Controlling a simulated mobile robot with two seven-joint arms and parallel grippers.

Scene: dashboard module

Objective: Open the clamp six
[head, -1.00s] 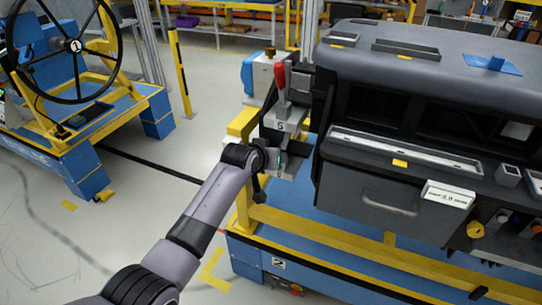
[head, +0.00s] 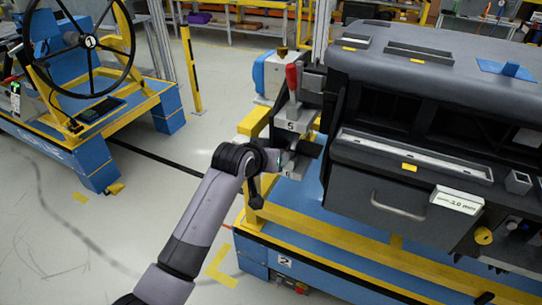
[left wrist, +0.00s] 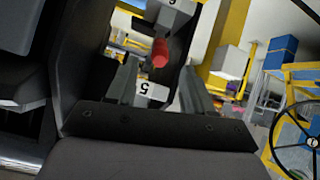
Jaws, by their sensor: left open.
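A grey clamp (head: 291,112) with a red handle (head: 292,77) and a label that reads 5 stands at the left end of the dashboard module. My left gripper (head: 308,152) is just below the clamp marked 5. Its fingers (left wrist: 158,92) are apart on either side of that label, with nothing clearly held. My right gripper is out of view.
The dark dashboard module (head: 400,190) rests on a blue and yellow frame (head: 330,245), close on the right of my left arm. A steering wheel (head: 85,45) on another blue stand (head: 60,140) is at the left. The floor between is open.

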